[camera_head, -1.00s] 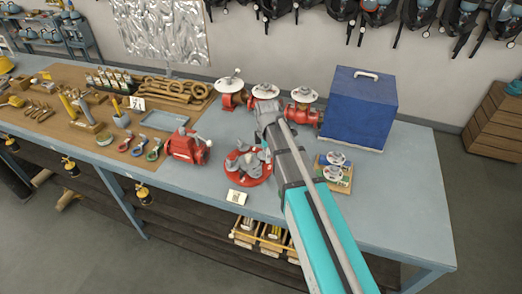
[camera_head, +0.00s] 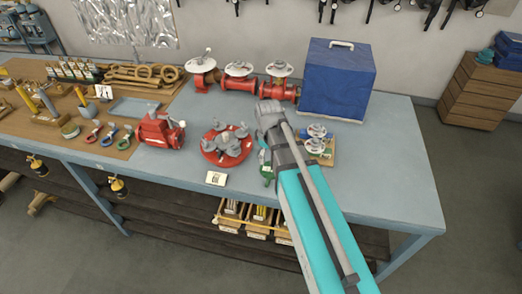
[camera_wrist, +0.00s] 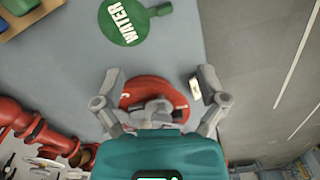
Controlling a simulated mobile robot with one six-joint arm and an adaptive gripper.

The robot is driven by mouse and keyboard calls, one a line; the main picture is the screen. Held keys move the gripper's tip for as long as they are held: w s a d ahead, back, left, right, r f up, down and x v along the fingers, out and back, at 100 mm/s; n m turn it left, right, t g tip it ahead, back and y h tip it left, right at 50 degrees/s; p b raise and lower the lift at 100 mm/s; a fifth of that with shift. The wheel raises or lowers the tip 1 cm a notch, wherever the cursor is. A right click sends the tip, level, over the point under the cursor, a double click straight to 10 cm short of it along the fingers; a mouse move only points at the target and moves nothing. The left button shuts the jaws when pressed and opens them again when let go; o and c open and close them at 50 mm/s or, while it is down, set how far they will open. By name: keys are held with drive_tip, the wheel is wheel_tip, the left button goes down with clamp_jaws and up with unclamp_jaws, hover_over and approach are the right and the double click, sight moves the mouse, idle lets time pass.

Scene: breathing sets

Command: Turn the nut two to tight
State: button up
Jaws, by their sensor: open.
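The red round flange (camera_head: 238,153) lies on the blue-grey bench, with several grey nut-like lobes (camera_head: 222,138) around a grey centre. Which one is nut two I cannot tell. In the wrist view the red flange (camera_wrist: 135,92) shows between and beyond my fingers, partly covered by the teal gripper body. My gripper (camera_wrist: 160,76) has its two grey fingers spread apart, with nothing held between them. In the head view my arm's end stands just right of the flange; the fingers are hidden there.
A green WATER tag (camera_wrist: 128,22) lies near the flange. A small white card (camera_head: 216,178) lies in front of it. A red block-like fitting (camera_head: 160,132) is to the left, red valves (camera_head: 238,78) behind, a blue box (camera_head: 338,85) behind right. The bench's right end is clear.

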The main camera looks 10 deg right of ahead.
drive_tip(key=s+d+f+m+b, duration=0.2)
drive_tip(key=m, duration=0.1)
drive_tip(key=s+d+f+m+b, duration=0.2)
drive_tip(key=s+f+m+b, duration=0.1)
drive_tip(key=s+d+f+m+b, duration=0.2)
drive_tip(key=f, duration=0.1)
drive_tip(key=shift+s+m, duration=0.3)
drive_tip(key=shift+m, duration=0.1)
drive_tip(key=shift+s+d+f+m+b, duration=0.55)
drive_tip(key=shift+s+m+b, duration=0.15)
drive_tip(key=shift+m, duration=0.2)
idle(0.6)
